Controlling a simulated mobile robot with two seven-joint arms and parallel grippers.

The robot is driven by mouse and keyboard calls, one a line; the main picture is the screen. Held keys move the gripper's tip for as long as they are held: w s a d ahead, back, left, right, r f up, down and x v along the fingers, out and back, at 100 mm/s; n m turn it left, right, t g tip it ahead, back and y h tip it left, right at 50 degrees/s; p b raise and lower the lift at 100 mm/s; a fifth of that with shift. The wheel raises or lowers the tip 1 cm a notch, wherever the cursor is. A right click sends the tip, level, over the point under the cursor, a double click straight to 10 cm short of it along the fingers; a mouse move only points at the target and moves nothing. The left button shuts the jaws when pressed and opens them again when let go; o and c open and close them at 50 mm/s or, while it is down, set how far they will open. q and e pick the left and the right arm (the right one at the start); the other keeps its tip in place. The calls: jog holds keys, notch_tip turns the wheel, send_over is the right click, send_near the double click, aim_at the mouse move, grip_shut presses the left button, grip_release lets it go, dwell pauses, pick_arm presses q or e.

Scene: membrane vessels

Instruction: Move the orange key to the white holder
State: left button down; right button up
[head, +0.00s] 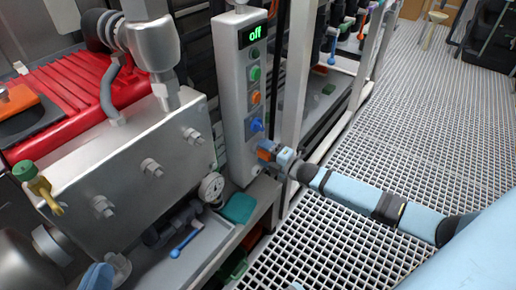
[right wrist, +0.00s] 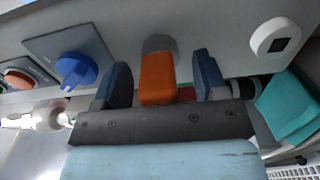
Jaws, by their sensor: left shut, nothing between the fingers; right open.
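The orange key (right wrist: 157,80) sits in a grey round socket (right wrist: 160,44) on the grey control box (head: 236,110). My right gripper (right wrist: 162,82) is open, with one blue finger on each side of the key. Gaps show between the key and both fingers. In the head view this gripper (head: 276,153) is at the lower part of the box and hides most of the key. The white holder (right wrist: 275,37), a round ring with a dark square opening, is on the same panel, right of the key in the right wrist view.
A blue knob (right wrist: 78,70) and an orange button (right wrist: 17,77) are on the panel beside the key. A teal block (head: 238,208) lies below the box.

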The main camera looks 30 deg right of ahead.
dwell(0.8)
grip_shut()
jog(key=shift+s+d+p, duration=0.1)
jog(key=shift+s+p, duration=0.1)
jog(key=shift+p, duration=0.25)
jog(key=shift+p+v, duration=1.65)
jog(key=shift+v, duration=1.15)
notch_tip(320, 180, down, 11)
jog(key=b, duration=0.5)
jog(key=shift+s+d+f+b, duration=0.15)
jog(key=shift+s+f+b, duration=0.1)
jog(key=shift+s+b, duration=0.15)
